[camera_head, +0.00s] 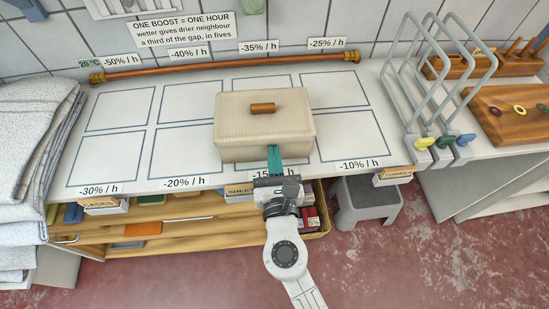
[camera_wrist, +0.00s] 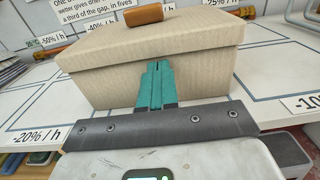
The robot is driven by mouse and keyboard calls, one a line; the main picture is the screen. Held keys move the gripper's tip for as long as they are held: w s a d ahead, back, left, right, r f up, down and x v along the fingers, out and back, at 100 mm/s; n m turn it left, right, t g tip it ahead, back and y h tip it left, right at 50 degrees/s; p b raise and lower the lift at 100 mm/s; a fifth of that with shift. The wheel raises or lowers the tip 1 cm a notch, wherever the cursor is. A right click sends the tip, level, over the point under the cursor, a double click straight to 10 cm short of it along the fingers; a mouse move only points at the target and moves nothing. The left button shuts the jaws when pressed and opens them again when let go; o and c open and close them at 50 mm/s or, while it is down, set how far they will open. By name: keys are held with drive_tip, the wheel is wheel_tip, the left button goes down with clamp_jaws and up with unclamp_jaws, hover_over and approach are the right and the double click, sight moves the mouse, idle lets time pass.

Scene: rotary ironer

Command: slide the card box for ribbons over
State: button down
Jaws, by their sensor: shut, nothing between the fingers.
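The card box (camera_head: 235,130) is beige and ribbed, with a lid and a brown wooden knob (camera_head: 263,108). It stands upright on the white worktop (camera_head: 120,158), across the outlined rectangles in the middle. In the wrist view the box (camera_wrist: 210,75) fills the upper middle. My gripper (camera_head: 274,153) is shut and empty, its teal fingers pointing at the box's front face. In the wrist view the fingertips (camera_wrist: 154,68) overlap the front face, just below the lid rim; whether they touch it I cannot tell. The box hides parts of several rectangles.
Outlined rectangles left and right of the box are bare. Folded grey cloth (camera_head: 30,150) is stacked at the left edge. A wire rack (camera_head: 437,85) and a wooden board (camera_head: 510,112) stand at the right. A copper rod (camera_head: 220,66) runs along the back.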

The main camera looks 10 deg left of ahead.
sight(270, 123)
drive_tip(key=b+x, duration=0.2)
drive_tip(key=x, duration=0.8)
drive_tip(key=shift+w, duration=0.15)
